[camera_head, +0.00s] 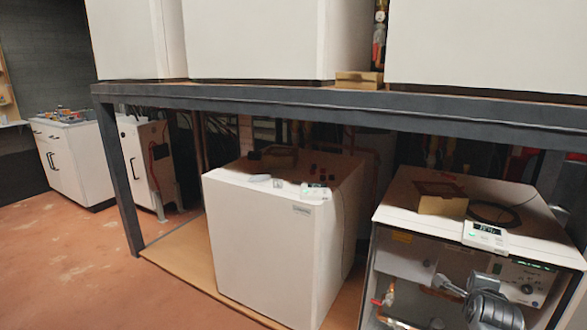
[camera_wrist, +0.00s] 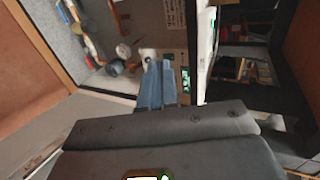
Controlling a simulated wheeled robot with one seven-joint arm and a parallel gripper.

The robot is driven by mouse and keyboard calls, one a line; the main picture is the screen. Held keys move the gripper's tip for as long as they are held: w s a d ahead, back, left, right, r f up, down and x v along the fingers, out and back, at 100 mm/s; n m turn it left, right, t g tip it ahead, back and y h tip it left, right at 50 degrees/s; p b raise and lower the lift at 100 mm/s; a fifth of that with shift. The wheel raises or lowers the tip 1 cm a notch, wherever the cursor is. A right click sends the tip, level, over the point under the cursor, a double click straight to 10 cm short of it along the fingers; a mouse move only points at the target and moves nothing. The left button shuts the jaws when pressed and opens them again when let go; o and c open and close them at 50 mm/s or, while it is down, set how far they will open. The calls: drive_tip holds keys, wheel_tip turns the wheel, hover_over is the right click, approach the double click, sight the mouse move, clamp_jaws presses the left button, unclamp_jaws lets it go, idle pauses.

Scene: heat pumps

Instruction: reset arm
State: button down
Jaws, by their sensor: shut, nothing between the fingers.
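My gripper (camera_wrist: 156,84) is shut and empty in the wrist view, with its two blue-grey fingers together. It points toward the open front of the right-hand heat pump, which appears sideways in that view. In the head view my grey arm is at the lower right, in front of the same open heat pump (camera_head: 405,262). The gripper's fingers are small there, and I cannot tell if they touch anything. A control panel (camera_head: 525,283) with a dial and a green display sits to the right of the arm.
A closed white heat pump (camera_head: 262,245) stands left of the open one, under a dark metal frame (camera_head: 330,103). A white controller (camera_head: 485,235) and a cardboard box (camera_head: 442,205) lie on the open unit. Reddish floor (camera_head: 85,265) is clear at the left.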

drive_tip(key=s+d+r+n+t+h, duration=0.15)
drive_tip(key=s+d+n, duration=0.25)
drive_tip(key=s+n, duration=0.45)
drive_tip(key=s+a+n+t+y+p, duration=0.1)
drive_tip(key=s+a+n, duration=0.25)
drive_tip(key=s, duration=0.35)
drive_tip(key=s+a+n+t+y, duration=0.2)
drive_tip(key=s+a+n, duration=0.15)
drive_tip(key=s, duration=0.35)
drive_tip(key=s+a+r+n+y, duration=0.1)
drive_tip(key=s+a+n+y, duration=0.3)
drive_tip(key=s+a+n, duration=0.8)
drive_tip(key=s+a+r+m, duration=0.1)
drive_tip(key=s+a+r, duration=0.1)
drive_tip(key=s, duration=0.3)
drive_tip(key=s+a+r+y, duration=0.1)
drive_tip(key=s+a+r, duration=0.2)
drive_tip(key=s+a, duration=0.2)
drive_tip(key=s+a+r+m+p, duration=0.1)
drive_tip(key=s+a+r, duration=0.2)
drive_tip(key=s, duration=0.3)
drive_tip(key=shift+s+a+r+m+y, duration=0.2)
drive_tip(key=shift+a+m+y, duration=0.15)
drive_tip(key=shift+a, duration=0.2)
